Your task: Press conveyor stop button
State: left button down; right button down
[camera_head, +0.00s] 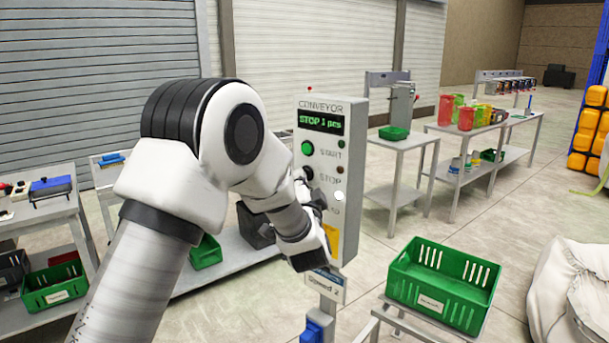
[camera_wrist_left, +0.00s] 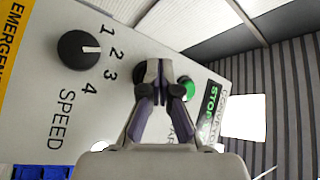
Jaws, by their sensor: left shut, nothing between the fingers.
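The conveyor control panel (camera_head: 346,110) stands upright on a post, with a lit display (camera_head: 322,123) reading "STOP 1 pcs". Its green START button (camera_head: 307,148) is above the black STOP button (camera_head: 308,173). My left gripper is mostly hidden by my own arm in the head view. In the left wrist view my left gripper (camera_wrist_left: 158,70) is shut and empty in front of the panel. Its fingertips overlap the black STOP button (camera_wrist_left: 139,74) and hide part of it; I cannot tell whether they touch. The green START button (camera_wrist_left: 187,88) is just right of the fingers. My right gripper is out of view.
A speed knob (camera_wrist_left: 78,50) and a yellow emergency label (camera_wrist_left: 14,45) are on the same panel. A green crate (camera_head: 440,285) stands in front, right of the panel. Tables with goods (camera_head: 480,135) stand behind. Open floor lies between them.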

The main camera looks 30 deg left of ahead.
pick_arm(q)
jog(key=shift+s, duration=0.1)
jog(key=shift+s+a, duration=0.1)
jog(key=shift+s, duration=0.6)
jog(key=s, duration=0.3)
jog(key=s+a, duration=0.1)
jog(key=s, duration=0.1)
jog(key=shift+b, duration=0.35)
dwell(0.3)
